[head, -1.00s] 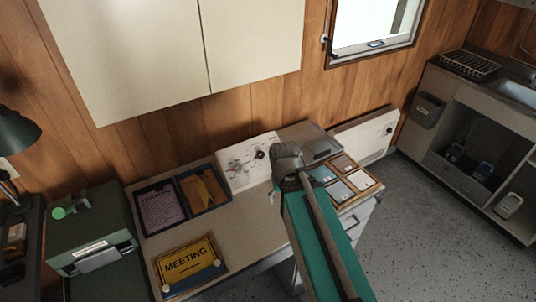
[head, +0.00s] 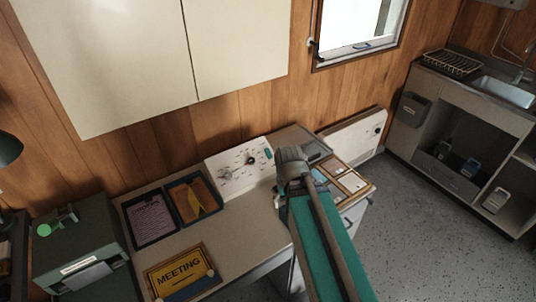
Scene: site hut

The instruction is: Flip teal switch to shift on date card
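A white sloped control panel (head: 225,179) stands at the back of the desk against the wood wall, with several small dark controls and markings. A small teal piece (head: 267,154) sits at its right end; it looks like the teal switch, but its position is too small to read. A wooden-framed board of coloured cards (head: 352,181) lies to the right, partly hidden by my arm; which card is the date card I cannot tell. My gripper (head: 290,158) is just right of the panel, apart from the teal piece in the picture; its fingers are hidden.
Two dark trays (head: 124,208) hold a pink sheet and an orange folder. A yellow MEETING sign (head: 180,275) lies at the desk front. A green machine (head: 84,250) stands left. Cream cupboards (head: 240,50) hang above. Bare desk (head: 235,235) lies between sign and arm.

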